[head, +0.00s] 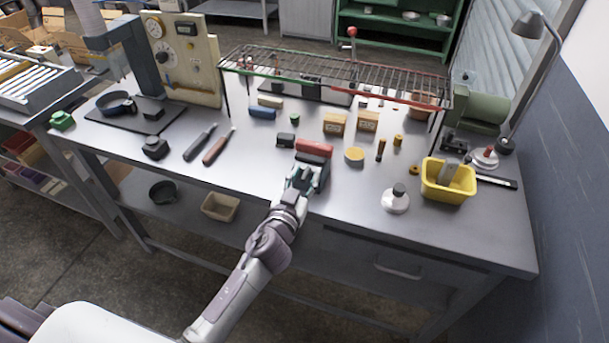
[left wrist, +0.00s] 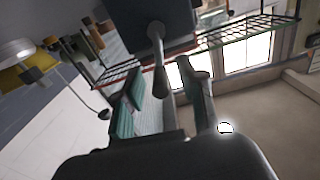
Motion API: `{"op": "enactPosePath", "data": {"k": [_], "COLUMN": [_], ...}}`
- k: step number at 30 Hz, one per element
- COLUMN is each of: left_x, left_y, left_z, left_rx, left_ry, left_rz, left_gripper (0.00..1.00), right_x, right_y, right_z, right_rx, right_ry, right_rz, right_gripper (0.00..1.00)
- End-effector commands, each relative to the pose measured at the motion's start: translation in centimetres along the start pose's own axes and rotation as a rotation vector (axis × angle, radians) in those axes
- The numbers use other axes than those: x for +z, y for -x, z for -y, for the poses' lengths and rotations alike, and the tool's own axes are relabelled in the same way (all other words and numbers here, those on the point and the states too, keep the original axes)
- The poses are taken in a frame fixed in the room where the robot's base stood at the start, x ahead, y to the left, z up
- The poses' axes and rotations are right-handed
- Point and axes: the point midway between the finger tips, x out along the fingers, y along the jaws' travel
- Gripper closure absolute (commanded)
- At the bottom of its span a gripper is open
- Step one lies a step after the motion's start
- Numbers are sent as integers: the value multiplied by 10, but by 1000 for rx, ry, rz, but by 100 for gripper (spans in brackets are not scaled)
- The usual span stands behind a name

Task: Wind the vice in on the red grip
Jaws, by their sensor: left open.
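The red grip (head: 314,148) is a red block at the middle of the bench's front part. It lies against the dark vice (head: 318,162), partly hidden by my left gripper (head: 302,179). In the left wrist view the vice appears as a dark block (left wrist: 160,22) with a grey handle (left wrist: 159,82) sticking out. My left gripper (left wrist: 165,88) is open, with its fingers on either side of the handle. I cannot tell whether they touch it. The red grip does not show in the left wrist view. My right gripper is in no view.
A wire rack (head: 340,72) stands over the back of the bench (head: 250,170). A small black block (head: 286,140), a yellow round tin (head: 354,156) and cardboard boxes (head: 335,124) are close by. A yellow bin (head: 447,188) stands at right. Screwdriver-like tools (head: 218,147) lie at left.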

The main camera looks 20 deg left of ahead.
Motion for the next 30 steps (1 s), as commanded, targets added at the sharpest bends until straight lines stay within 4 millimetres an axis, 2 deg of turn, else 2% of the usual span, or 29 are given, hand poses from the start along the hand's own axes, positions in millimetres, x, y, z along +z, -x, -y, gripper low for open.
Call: {"op": "enactPosePath", "data": {"k": [6, 13, 23, 30], "left_x": [0, 0, 0, 2], "left_y": [0, 0, 0, 0], "left_z": [0, 0, -1, -5], "left_rx": [0, 0, 1, 1], "left_ry": [0, 0, -14, -111], "left_rz": [0, 0, 0, -1], "left_gripper": [61, 100, 100, 100], "right_x": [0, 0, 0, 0], "right_y": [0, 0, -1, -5], "right_z": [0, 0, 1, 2], "right_rx": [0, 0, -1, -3], "right_ry": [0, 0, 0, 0], "right_rz": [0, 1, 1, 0], "right_gripper": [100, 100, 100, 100]}}
